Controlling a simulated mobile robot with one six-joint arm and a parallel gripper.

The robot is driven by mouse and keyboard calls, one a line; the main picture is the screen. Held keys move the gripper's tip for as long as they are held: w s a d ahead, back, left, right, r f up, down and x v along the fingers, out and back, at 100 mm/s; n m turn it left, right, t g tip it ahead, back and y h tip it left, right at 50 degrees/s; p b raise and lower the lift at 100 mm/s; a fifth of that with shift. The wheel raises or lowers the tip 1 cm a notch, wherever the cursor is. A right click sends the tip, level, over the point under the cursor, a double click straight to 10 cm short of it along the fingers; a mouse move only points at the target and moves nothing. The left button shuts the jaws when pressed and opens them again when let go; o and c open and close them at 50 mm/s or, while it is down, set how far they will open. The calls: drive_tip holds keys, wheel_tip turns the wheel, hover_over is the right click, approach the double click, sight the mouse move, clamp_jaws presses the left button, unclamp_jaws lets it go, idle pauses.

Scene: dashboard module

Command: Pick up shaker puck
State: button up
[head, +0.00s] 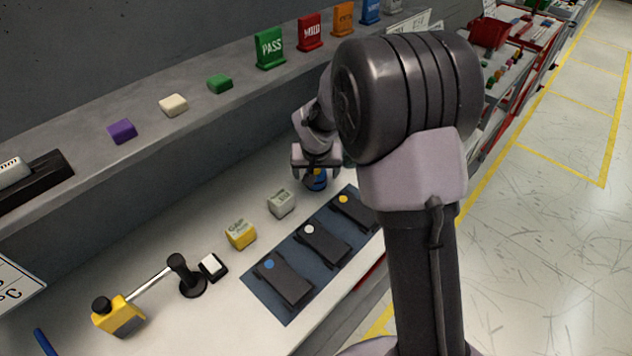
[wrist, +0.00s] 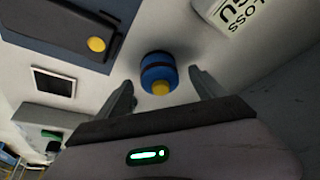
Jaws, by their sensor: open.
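The shaker puck looks to be the small blue round piece with a dark band and a yellow top (wrist: 158,72). In the wrist view it stands on the bench between and just beyond my fingertips. My gripper (wrist: 162,88) is open, and I see no contact with the puck. In the head view the blue puck (head: 316,180) shows just below my gripper (head: 316,166), partly hidden by it.
A grey-white labelled block (head: 281,203) and a yellow block (head: 240,234) stand to the left. A blue mat (head: 262,289) holds dark modules with coloured dots. A shelf (head: 200,110) with coloured blocks and signs runs behind.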

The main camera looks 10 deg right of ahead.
drive_tip(key=x, duration=0.3)
drive_tip(key=shift+r, duration=0.25)
drive_tip(key=shift+c, duration=0.7)
clamp_jaws()
